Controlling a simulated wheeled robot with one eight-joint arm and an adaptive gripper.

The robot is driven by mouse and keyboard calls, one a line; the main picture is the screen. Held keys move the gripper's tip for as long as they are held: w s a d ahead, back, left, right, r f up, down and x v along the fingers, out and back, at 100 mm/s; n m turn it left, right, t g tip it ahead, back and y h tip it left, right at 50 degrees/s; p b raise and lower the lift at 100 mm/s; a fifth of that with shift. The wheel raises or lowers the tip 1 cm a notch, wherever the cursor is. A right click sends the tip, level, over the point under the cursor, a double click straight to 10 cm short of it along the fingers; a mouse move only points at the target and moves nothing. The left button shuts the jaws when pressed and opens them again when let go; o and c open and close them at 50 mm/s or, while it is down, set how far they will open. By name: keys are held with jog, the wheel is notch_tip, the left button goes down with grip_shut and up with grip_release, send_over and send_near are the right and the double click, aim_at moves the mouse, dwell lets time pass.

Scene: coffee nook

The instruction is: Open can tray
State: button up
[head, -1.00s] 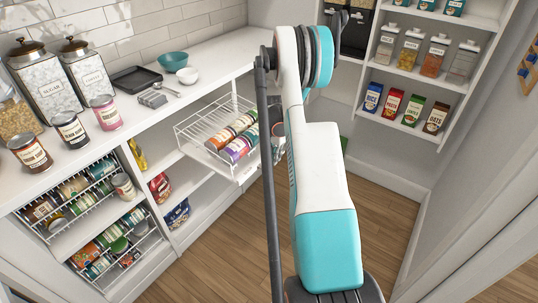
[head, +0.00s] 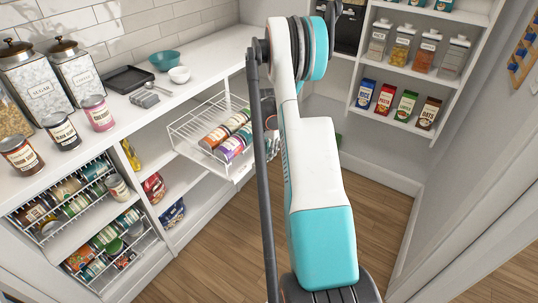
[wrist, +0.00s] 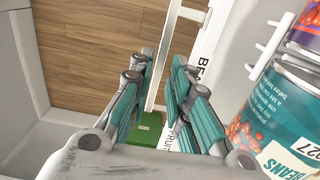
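The can tray (head: 176,133) is a white wire tray pulled out of the low cabinet, with several cans lying in it. My gripper (wrist: 162,62) is at its front edge. In the wrist view, a white bar, the tray's handle (wrist: 157,83), runs between the two teal-padded fingers, which appear closed on it. Beside it is the white front strip (wrist: 207,45) with partly visible lettering. A teal beans can (wrist: 290,115) lies close to the right of the fingers. In the head view my arm hides most of the gripper and the tray's right end.
Two lower can racks (head: 62,205) stand inside the cabinet at left. Jars, tins and a teal bowl (head: 166,60) are on the counter (head: 215,52). Shelves with boxes (head: 406,105) stand at back right. The wood floor (head: 385,215) in front is clear.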

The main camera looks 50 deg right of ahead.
notch_tip(320, 180, up, 10)
jog(key=shift+r, duration=0.15)
dwell(0.7)
